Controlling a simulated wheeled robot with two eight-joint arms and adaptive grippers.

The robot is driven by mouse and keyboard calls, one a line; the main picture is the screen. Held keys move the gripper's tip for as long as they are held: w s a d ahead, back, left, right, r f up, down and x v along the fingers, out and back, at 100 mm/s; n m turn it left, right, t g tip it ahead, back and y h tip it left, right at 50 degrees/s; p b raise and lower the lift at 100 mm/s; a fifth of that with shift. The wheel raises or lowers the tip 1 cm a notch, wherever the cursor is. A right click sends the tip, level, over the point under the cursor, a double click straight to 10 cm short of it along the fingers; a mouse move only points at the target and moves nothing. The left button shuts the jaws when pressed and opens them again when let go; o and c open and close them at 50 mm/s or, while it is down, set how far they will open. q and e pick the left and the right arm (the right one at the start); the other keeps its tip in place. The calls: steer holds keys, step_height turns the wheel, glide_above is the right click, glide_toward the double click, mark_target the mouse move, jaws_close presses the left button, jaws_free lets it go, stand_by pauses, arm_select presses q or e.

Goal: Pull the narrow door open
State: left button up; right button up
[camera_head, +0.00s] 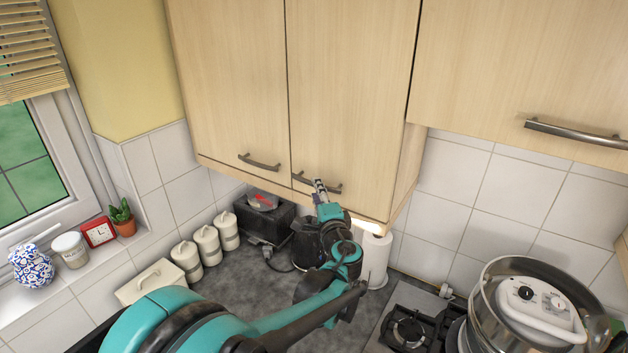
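Two narrow light-wood doors sit side by side on the wall cabinet: a left door (232,80) and a right door (350,85). Both look closed. The left door has a bar handle (260,163) at its lower right; the right door has one (302,179) at its lower left. My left gripper (319,187) points up at the right door's handle, its fingertips overlapping the handle in the picture. I cannot tell whether they grip it or only stand in front of it. The finger gap is too small to read. My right gripper is not in view.
A wider cupboard door (530,70) with its own handle (575,133) hangs at the right. Below are a paper towel roll (376,262), a black box (263,217), white canisters (207,243), a hob (408,330) and a metal pot (490,310).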

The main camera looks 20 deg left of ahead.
arm_select(q)
steer(key=shift+x, duration=1.95)
steer(key=shift+s, duration=0.1)
jaws_close()
